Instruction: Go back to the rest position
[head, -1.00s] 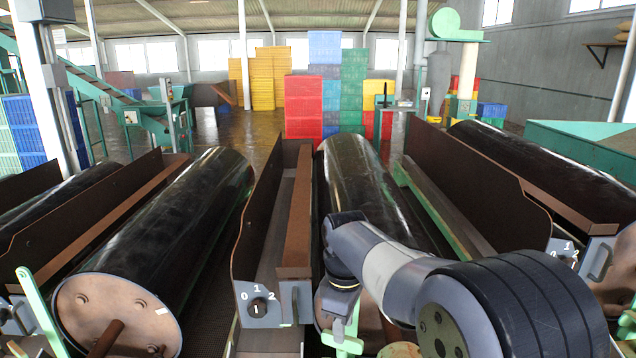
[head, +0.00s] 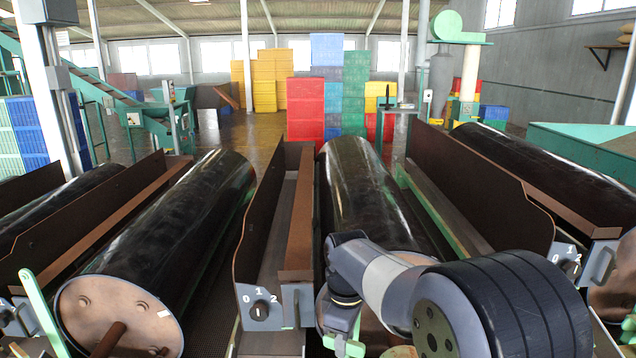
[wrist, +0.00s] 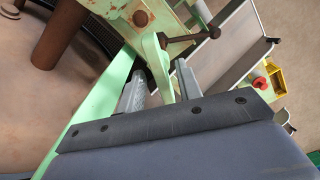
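In the wrist view the two grey fingers of my gripper (wrist: 159,80) are apart. A pale green lever (wrist: 156,62) lies between and beyond them, with gaps visible beside it; I see no firm grip on it. In the head view my arm reaches down to the front of the middle black drum (head: 360,195). My gripper's fingertips cannot be made out there. A green piece (head: 344,345) shows just below my wrist.
A control panel with a 0-1-2 knob (head: 260,310) stands left of my wrist. Another drum (head: 170,230) lies to the left. A brown trough (head: 298,215) runs between them. In the wrist view a rusty handle (wrist: 190,38) and a red button (wrist: 260,84) show.

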